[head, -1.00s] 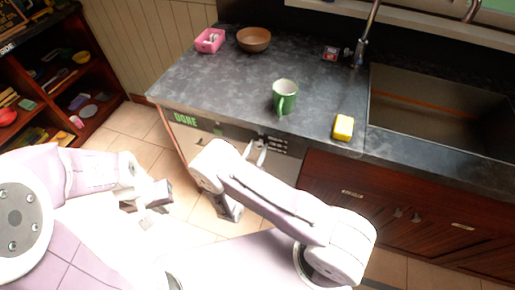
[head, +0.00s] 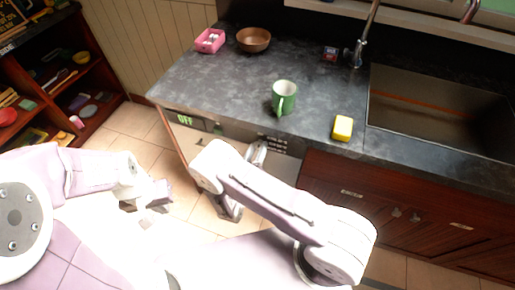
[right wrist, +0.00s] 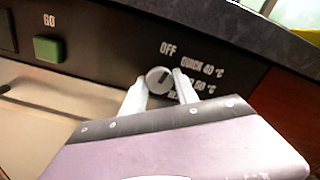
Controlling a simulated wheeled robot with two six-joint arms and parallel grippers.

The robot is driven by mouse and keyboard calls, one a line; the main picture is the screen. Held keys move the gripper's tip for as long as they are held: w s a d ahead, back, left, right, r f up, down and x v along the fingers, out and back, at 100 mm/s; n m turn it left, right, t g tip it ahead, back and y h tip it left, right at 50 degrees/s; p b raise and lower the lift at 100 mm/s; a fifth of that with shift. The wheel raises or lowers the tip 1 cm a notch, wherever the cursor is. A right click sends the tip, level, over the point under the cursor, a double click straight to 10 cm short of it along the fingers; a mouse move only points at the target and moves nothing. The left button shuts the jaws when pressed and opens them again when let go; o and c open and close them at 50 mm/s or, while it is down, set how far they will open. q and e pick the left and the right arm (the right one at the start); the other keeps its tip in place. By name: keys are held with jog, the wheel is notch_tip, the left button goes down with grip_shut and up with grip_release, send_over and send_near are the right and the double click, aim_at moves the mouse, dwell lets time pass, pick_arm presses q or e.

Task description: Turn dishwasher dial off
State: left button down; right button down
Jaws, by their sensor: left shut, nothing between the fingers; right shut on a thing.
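In the right wrist view, the round grey dial (right wrist: 158,80) is on the dark panel, below the printed OFF label and left of the wash labels. My right gripper (right wrist: 161,88) is shut on the dial, one finger on each side. In the head view, the right gripper (head: 258,154) is at the dishwasher panel, and the dial is hidden. My left gripper (head: 150,198) is shut and empty, away from the dishwasher on the left.
A green button (right wrist: 48,50) is left of the dial. On the counter (head: 200,83) stand a green mug (head: 283,98), yellow sponge (head: 343,128), brown bowl (head: 254,40) and pink container (head: 210,41). The sink (head: 440,105) is at right, a shelf (head: 90,95) at left.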

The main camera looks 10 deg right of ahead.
jog(key=shift+n, duration=1.6)
jog(key=c, duration=1)
grip_release()
jog(key=shift+o, duration=0.2)
jog(key=v, duration=0.9)
